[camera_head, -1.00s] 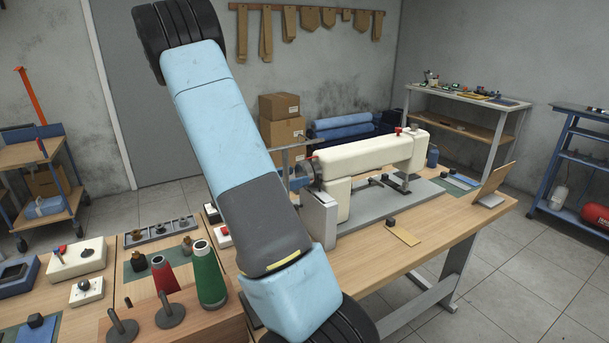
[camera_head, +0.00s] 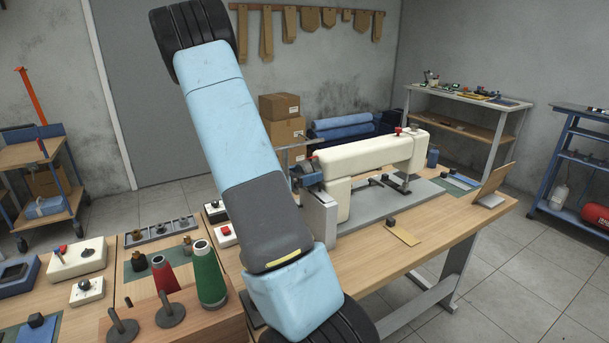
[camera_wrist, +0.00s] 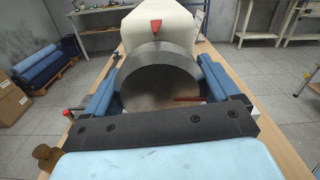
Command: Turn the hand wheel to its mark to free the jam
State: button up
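The hand wheel (camera_wrist: 155,78) is a grey disc on the end of the cream sewing machine (camera_head: 368,158). It fills the middle of the wrist view, with a red line (camera_wrist: 188,99) lying roughly level toward its right edge. I cannot tell whether the fingers touch the rim. In the head view my gripper (camera_head: 309,176) covers most of the wheel.
The machine stands on a wooden table (camera_head: 440,235). A green cone (camera_head: 208,275), a red cone (camera_head: 165,275) and several small parts stand left of my arm. A tilted brown board (camera_head: 497,178) stands at the table's right end. Cardboard boxes (camera_head: 283,135) are behind.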

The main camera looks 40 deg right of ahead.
jog(key=shift+w, duration=0.1)
jog(key=c, duration=0.3)
jog(key=shift+n, duration=0.3)
jog(key=n, duration=0.8)
jog(key=shift+w, duration=0.1)
jog(key=n, duration=1)
dwell(0.4)
